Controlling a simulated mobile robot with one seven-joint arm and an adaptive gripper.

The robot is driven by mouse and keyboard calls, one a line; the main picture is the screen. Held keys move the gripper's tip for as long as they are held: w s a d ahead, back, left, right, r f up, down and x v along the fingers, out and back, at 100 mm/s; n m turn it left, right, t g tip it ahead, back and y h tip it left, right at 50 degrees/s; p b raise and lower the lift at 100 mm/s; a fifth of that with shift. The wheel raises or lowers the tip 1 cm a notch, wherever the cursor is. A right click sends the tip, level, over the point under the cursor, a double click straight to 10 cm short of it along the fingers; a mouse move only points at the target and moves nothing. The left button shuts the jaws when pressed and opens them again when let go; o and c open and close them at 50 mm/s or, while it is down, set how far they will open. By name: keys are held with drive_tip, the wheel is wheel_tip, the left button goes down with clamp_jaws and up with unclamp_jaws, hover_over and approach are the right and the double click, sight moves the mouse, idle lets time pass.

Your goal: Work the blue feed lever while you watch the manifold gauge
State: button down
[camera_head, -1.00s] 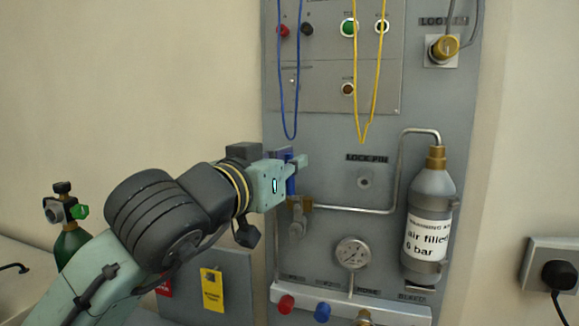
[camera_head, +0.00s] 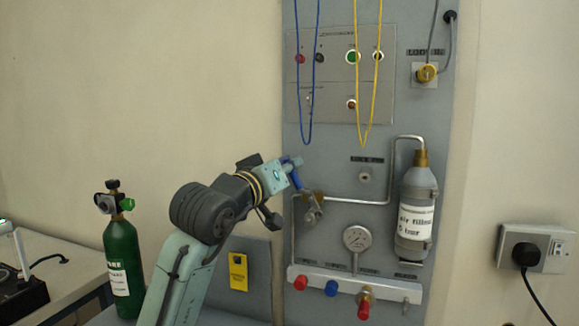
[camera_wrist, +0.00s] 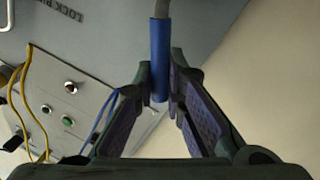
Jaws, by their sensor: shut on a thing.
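The blue feed lever (camera_head: 297,181) is on the panel's left part, by a brass valve fitting (camera_head: 313,198). It leans with its top to the left. In the wrist view its blue handle (camera_wrist: 159,50) runs between the fingers. My gripper (camera_head: 293,165) is shut on the handle's upper end; its fingertips (camera_wrist: 160,76) lie on both sides of the handle. The manifold gauge (camera_head: 357,239) is a round white dial above the pale manifold bar (camera_head: 335,279), right of and below the lever. Its needle is too small to read.
A blue cord (camera_head: 307,120) and a yellow cord (camera_head: 368,110) hang above my gripper. A grey bottle (camera_head: 416,190) and bent pipe are to its right. Red (camera_head: 300,283) and blue (camera_head: 331,288) knobs sit on the manifold. A green cylinder (camera_head: 122,262) stands at left.

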drive_tip(key=shift+a+r, duration=0.1)
drive_tip(key=shift+a, duration=0.1)
drive_tip(key=c, duration=1.6)
unclamp_jaws()
drive_tip(key=shift+d, duration=0.1)
drive_tip(key=shift+c, duration=0.2)
wheel_tip(320, 180, up, 10)
drive_tip(key=shift+f, duration=0.1)
drive_tip(key=shift+c, duration=0.4)
